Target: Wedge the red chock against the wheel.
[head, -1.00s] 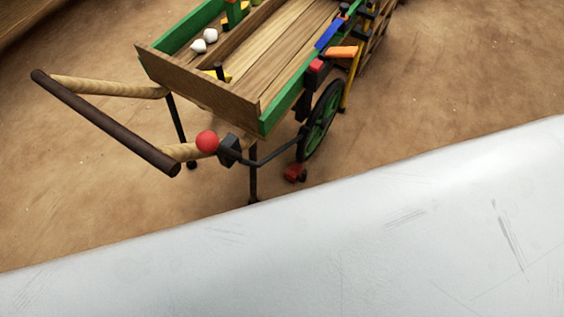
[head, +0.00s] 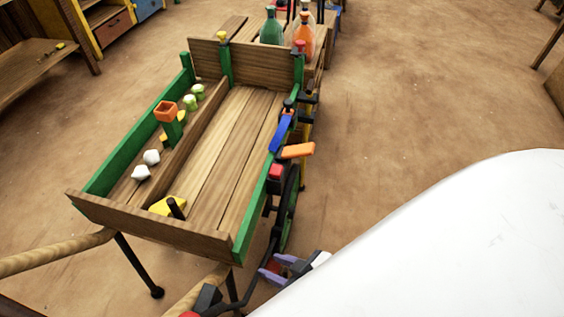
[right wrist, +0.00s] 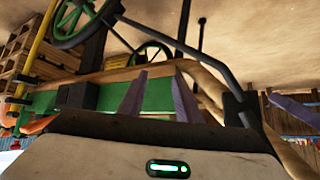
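The cart's near wheel (head: 289,208), black-rimmed with green spokes, stands under the cart's right side. It also shows upside down at the top left of the right wrist view (right wrist: 72,20). The red chock is not visible now; the cart or my arm may hide it. My right gripper (head: 279,267) is low beside the wheel, at the cart's near right corner. Its two purple fingers (right wrist: 158,98) stand apart with nothing seen between them. A purple-grey piece at the right wrist view's right edge may be a finger of my left gripper; its state is unclear.
A dark bar runs close to my right gripper. The brown floor (head: 430,80) right of the cart is open.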

